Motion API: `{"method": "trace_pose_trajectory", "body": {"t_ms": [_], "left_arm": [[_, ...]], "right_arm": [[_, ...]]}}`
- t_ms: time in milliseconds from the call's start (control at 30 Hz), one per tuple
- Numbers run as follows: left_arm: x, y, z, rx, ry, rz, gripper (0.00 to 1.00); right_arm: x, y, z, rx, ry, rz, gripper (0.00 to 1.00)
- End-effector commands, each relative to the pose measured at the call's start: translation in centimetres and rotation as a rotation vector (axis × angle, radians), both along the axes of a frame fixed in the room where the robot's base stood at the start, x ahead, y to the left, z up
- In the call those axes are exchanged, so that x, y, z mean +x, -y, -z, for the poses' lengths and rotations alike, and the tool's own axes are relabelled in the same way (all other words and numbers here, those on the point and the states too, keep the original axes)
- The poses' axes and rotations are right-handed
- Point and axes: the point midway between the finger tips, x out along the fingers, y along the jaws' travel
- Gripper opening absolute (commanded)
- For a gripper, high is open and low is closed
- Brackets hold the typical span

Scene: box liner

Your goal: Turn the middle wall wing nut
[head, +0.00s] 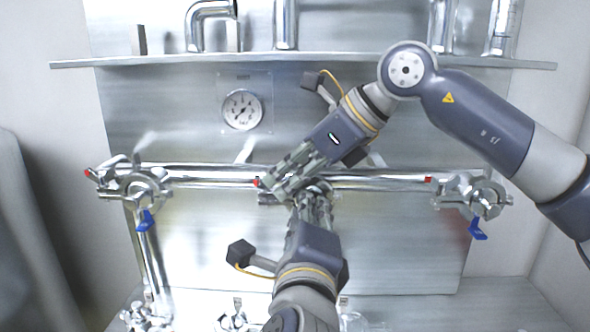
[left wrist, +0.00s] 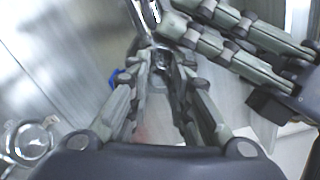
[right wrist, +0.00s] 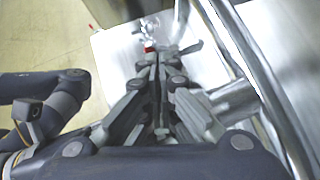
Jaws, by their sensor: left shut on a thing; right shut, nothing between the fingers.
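The middle clamp on the wall pipe (head: 268,198) is mostly covered by my two grippers. The red end of its wing nut (head: 257,182) shows at its left side, and a red spot (right wrist: 150,49) also shows just beyond the right fingertips in the right wrist view. My left gripper (head: 314,192) reaches up from below and is shut on a shiny metal part of the middle clamp (left wrist: 161,60). My right gripper (head: 268,188) comes down from the upper right, its fingers shut and empty, their tips close beside the red end. Whether they touch it cannot be told.
A left clamp (head: 147,190) and a right clamp (head: 484,198) sit on the same pipe, with blue handles below. A gauge (head: 241,109) is on the panel above. A shelf (head: 180,61) with pipes runs across the top. More fittings (head: 235,320) stand below.

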Motion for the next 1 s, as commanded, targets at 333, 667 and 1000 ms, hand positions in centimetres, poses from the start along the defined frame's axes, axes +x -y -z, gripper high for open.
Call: {"method": "trace_pose_trajectory", "body": {"t_ms": [333, 667, 1000], "left_arm": [[0.01, -0.04, -0.06, 0.0, 0.002, -0.001, 0.0], [0.01, -0.04, -0.07, 0.0, 0.002, -0.001, 0.0], [0.01, -0.03, -0.07, 0.0, 0.001, -0.001, 0.0]], "right_arm": [[0.0, -0.02, -0.01, 0.0, 0.001, 0.002, 0.0], [-0.19, -0.19, -0.03, -0.004, 0.001, 0.059, 0.0], [-0.38, -0.37, -0.01, -0.004, 0.001, 0.112, 0.0]]}}
